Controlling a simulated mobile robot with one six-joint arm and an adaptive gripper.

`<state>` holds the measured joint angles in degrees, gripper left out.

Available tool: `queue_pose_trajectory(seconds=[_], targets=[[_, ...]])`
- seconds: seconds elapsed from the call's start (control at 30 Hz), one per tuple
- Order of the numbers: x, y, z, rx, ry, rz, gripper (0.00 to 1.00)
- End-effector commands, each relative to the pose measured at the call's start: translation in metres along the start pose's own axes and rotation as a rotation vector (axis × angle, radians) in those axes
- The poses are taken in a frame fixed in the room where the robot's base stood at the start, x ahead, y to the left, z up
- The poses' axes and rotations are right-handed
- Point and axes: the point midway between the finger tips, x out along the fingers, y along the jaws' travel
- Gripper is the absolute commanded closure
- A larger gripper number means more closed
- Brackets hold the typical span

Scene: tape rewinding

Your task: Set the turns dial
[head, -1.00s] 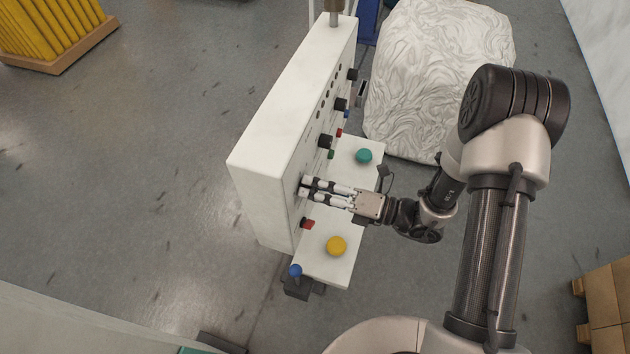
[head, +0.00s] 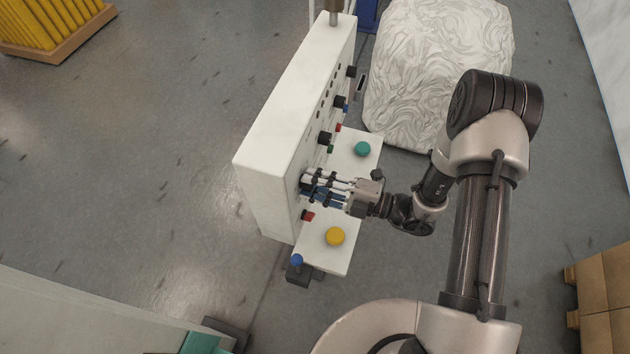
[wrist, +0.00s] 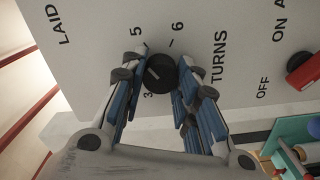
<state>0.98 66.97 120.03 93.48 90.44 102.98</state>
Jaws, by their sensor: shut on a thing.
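The turns dial is a round black knob (wrist: 161,73) on the white panel, beside the word TURNS, with 3, 5 and 6 readable around it. Its light pointer mark slants; I cannot tell exactly which number it is at. My gripper (wrist: 157,78) has a finger on each side of the knob and is shut on it. In the head view my gripper (head: 305,187) reaches left to the face of the white cabinet (head: 285,130), and the dial is hidden there behind the fingers.
A red switch (wrist: 304,72) marked OFF and ON is to the right in the wrist view. A shelf below the panel carries a yellow button (head: 335,236) and a teal button (head: 362,149). Black knobs (head: 325,138) sit farther along the panel. A wrapped white bale (head: 435,75) stands behind.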

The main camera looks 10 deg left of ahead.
Motion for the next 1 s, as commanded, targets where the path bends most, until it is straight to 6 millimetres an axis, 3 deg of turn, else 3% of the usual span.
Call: queue_pose_trajectory(seconds=[0.7, 0.73, 1.0], targets=[[0.0000, 0.0000, 0.0003, 0.071, 0.000, 0.000, 0.96], [0.0000, 0.0000, 0.0003, 0.071, 0.000, 0.000, 0.70], [0.0000, 0.0000, 0.0002, 0.071, 0.000, 0.000, 0.52]])
